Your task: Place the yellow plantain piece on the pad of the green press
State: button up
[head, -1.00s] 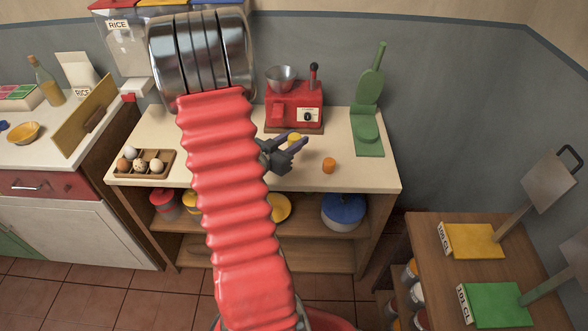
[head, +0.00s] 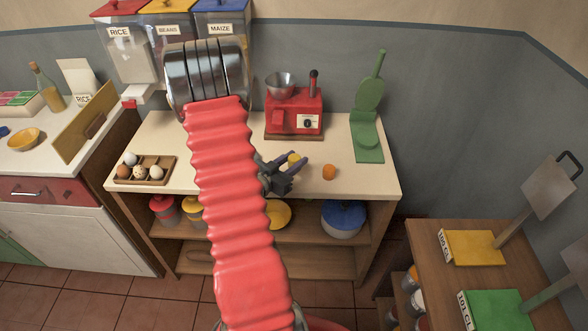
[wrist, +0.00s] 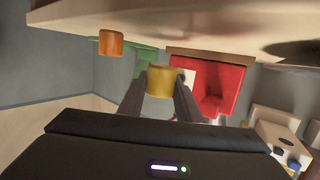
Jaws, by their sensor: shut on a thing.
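The yellow plantain piece (head: 294,158) is between the fingers of my gripper (head: 297,164), over the front middle of the counter. The wrist view also shows the yellow piece (wrist: 160,81) between the two dark fingertips, and the gripper is shut on it. Its height above the counter is hard to tell. The green press (head: 368,125) stands at the counter's back right with its lid raised. Its round pad (head: 364,142) is bare in the head view. The press lies behind and to the right of my gripper.
An orange piece (head: 329,172) stands on the counter right of my gripper. A red machine with a metal bowl (head: 294,112) stands behind, left of the press. An egg tray (head: 146,170) is at the left. The counter between my gripper and the press looks clear.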

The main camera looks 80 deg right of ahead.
jog(key=shift+f, duration=1.9)
jog(key=shift+f, duration=0.15)
jog(key=o, duration=1)
jog(key=shift+a, duration=0.1)
jog(key=v, duration=1.3)
jog(key=shift+w+a, duration=0.25)
jog(key=shift+a, duration=0.05)
